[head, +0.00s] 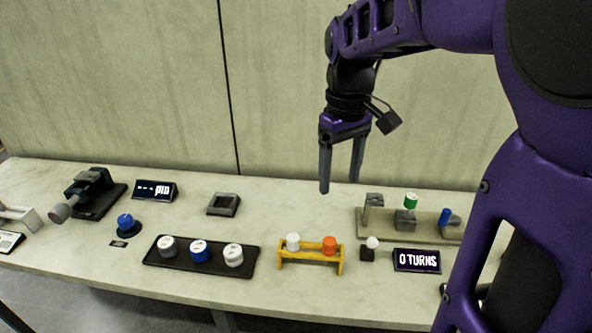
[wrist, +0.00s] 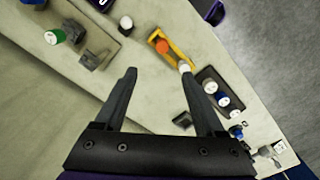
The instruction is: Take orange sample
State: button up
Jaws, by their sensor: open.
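The orange sample (head: 329,245) has an orange cap and stands in the right place of a small yellow rack (head: 312,258) near the table's front edge. A white-capped sample (head: 293,242) stands in the same rack, to its left. In the wrist view the orange sample (wrist: 162,46) shows beyond my fingertips, with the yellow rack (wrist: 177,48) around it. My gripper (head: 341,184) is open and empty, raised above the table behind the rack. In the wrist view its two fingers (wrist: 165,78) are spread apart, with bare table between them.
A black tray (head: 180,262) with three capped jars stands left of the rack. A small white-topped knob (head: 372,243) and a "0 TURNS" display (head: 417,261) stand right of it. A fixture board (head: 385,228) with a green-capped piece (head: 411,201) is behind them.

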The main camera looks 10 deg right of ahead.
jog(key=b, duration=0.2)
send_over(330, 241)
jog(key=f, duration=1.1)
jog(key=shift+d+f, duration=0.35)
jog(key=shift+a+f+b, duration=0.2)
jog(key=shift+f+b, duration=0.2)
jog(key=shift+f, duration=0.95)
jog(key=shift+a+f+b, duration=0.15)
jog(key=shift+f+b, duration=0.2)
jog(key=shift+f, duration=0.95)
jog(key=shift+c, duration=0.4)
grip_shut()
